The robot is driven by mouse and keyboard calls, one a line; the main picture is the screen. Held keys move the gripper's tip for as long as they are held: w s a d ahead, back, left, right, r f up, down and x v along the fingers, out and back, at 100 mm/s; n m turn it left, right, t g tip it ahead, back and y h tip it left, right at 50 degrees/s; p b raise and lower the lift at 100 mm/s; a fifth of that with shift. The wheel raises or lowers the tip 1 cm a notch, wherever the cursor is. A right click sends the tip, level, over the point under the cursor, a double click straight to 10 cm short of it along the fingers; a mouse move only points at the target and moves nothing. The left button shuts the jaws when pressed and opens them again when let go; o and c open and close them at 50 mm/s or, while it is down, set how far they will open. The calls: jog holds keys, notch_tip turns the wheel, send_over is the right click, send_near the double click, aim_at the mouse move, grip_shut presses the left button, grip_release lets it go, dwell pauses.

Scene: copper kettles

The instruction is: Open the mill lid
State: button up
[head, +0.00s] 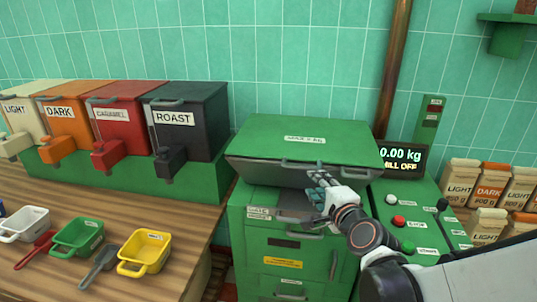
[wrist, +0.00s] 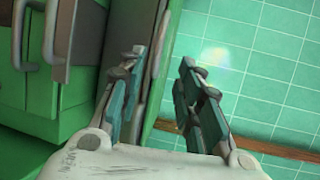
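The green mill (head: 290,245) stands right of the wooden counter. Nothing is visibly clamped. Contact with the handle cannot be told.
A display (head: 403,158) reads 0.00 kg and a mill-off message. Below it is a button panel (head: 405,215). Labelled bins (head: 190,110) and scoops (head: 145,250) are on the left counter. Bags (head: 490,188) stand at right. A copper pipe (head: 394,70) rises behind.

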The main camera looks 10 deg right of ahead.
aim_at(302, 169)
jog(key=b+x, duration=0.3)
jog(key=x, duration=1)
jog(key=shift+w+f, duration=0.1)
jog(key=shift+w, duration=0.15)
grip_shut()
